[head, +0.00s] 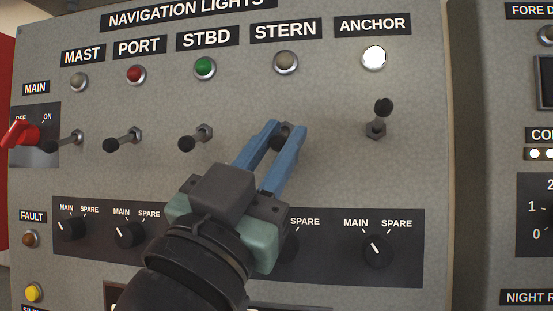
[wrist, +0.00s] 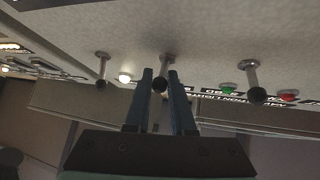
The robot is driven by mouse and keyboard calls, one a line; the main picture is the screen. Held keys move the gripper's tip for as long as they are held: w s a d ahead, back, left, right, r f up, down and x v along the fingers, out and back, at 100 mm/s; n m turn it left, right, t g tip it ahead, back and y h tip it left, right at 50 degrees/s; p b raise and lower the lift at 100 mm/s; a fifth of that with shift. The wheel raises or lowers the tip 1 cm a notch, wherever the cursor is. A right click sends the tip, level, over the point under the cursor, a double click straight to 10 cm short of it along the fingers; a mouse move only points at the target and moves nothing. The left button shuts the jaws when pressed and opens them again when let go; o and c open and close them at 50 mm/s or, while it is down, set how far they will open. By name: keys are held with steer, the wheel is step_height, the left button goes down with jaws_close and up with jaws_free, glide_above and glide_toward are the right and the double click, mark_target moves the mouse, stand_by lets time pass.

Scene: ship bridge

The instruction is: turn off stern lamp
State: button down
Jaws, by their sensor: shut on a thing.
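The stern lamp (head: 285,61) sits under the STERN label on the grey panel and looks dull and unlit. My gripper (head: 288,131) reaches the panel below this lamp, with its blue fingers around the stern toggle switch. In the wrist view, the stern switch's black knob (wrist: 160,85) shows between the fingertips of my gripper (wrist: 160,77). My gripper is shut on this switch. The fingers mostly hide the switch in the head view, so its exact tilt is hard to tell there.
The anchor switch (head: 378,117) points up at right, below a lit white anchor lamp (head: 374,58). The starboard switch (head: 195,138) is left of my fingers and points down-left, like the port switch (head: 122,142). Rotary MAIN/SPARE knobs (head: 378,249) line the panel below.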

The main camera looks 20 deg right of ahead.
steer(key=shift+d, duration=0.1)
steer(key=c, duration=0.8)
jaws_free()
steer(key=shift+o, duration=0.2)
